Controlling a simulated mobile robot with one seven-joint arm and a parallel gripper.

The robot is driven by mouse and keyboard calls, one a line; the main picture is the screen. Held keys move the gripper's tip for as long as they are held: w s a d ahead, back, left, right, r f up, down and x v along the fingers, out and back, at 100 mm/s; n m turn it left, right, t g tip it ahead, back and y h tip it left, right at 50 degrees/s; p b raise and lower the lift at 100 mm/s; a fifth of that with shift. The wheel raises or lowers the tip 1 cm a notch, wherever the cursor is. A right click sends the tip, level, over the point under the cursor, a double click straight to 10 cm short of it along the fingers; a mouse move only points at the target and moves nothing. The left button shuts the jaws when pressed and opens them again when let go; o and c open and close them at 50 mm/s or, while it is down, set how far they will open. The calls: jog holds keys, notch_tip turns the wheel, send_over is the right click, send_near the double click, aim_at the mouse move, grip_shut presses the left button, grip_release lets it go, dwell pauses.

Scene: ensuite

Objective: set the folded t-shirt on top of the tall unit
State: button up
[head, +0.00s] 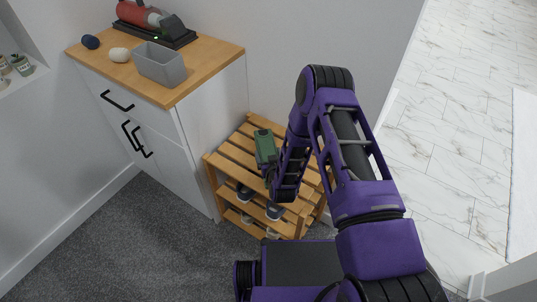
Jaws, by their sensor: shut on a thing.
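The folded t-shirt (265,146) is a small green bundle at the end of my arm, seen above the slatted shoe rack. My gripper (269,166) is shut on it; the fingers are small and partly hidden by the arm and the shirt. The tall unit appears to be the white cabinet (185,120) with a wooden top and black handles, at the left. The shirt is to the right of this cabinet and apart from it in the picture.
The wooden shoe rack (237,154) holds several shoes. On the cabinet top are a grey bin (160,64), a white ball-like item (120,54), a dark blue one (91,42) and a red appliance on a black base (155,26). Its right front top is bare.

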jog(key=shift+f, duration=0.1)
jog(key=o, duration=1.1)
jog(key=shift+f, duration=0.1)
jog(key=shift+c, duration=0.2)
jog(key=shift+o, duration=0.9)
